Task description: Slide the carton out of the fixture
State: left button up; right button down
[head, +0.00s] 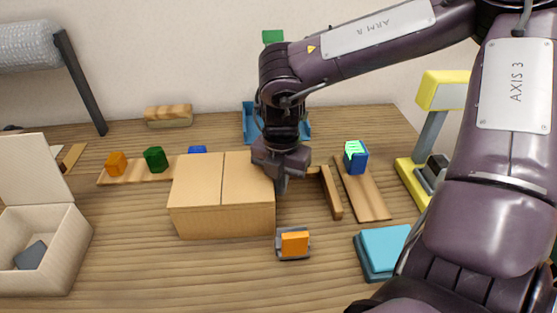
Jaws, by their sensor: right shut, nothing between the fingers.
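A closed tan carton (222,208) with a seam across its top sits on the wooden table, left of the picture's middle. My right gripper (282,188) points down at the carton's right side, close to its upper right edge. It is shut and empty. I cannot tell whether it touches the carton. A wooden bar (332,194) stands right of the gripper, with a short piece at its far end behind the gripper; it may be part of the fixture. What lies behind the carton is partly hidden. My left gripper is out of view.
A grey holder with an orange block (294,243) sits just in front of the carton's right corner. Right are a board with a blue-green block (356,157) and a teal pad (382,252). An open box (62,250) stands left.

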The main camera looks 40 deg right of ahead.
jog(key=shift+s+d+p, duration=0.25)
jog(key=shift+s+d, duration=0.3)
jog(key=shift+d, duration=0.2)
jog(key=shift+s+d+p, duration=0.25)
jog(key=shift+s+d, duration=0.3)
jog(key=shift+d, duration=0.15)
notch_tip(320, 180, up, 12)
jog(key=p, duration=0.8)
jog(key=shift+p, duration=0.35)
